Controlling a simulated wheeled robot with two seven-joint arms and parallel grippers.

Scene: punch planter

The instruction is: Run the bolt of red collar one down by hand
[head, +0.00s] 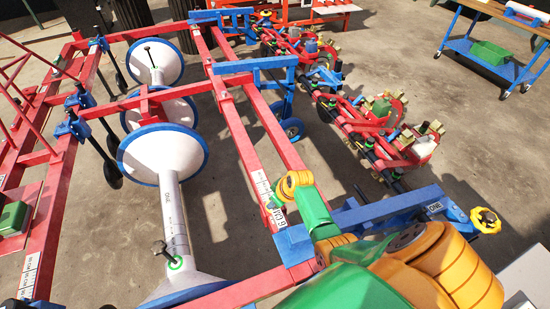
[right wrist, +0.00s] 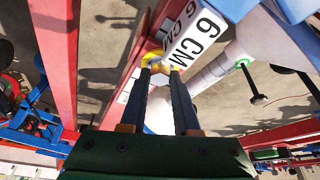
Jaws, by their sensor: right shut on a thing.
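That piece sits at the edge of a red beam (right wrist: 139,57), beside a white "6 CM" label (right wrist: 192,32). Whether it is the head of the collar's bolt I cannot tell; the fingers hide what lies beneath. In the head view my green and orange right arm reaches over the red frame (head: 240,135) and hides its fingertips. I cannot pick out red collar one for certain. My left gripper is not in view.
A white tube with wide cones (head: 173,212) lies left of the frame, with an upright bolt (head: 160,248). A blue bar marked "ONE" (head: 432,206) ends near a yellow knob (head: 485,220). Red planter units (head: 380,118) stand right. Open floor lies farther right.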

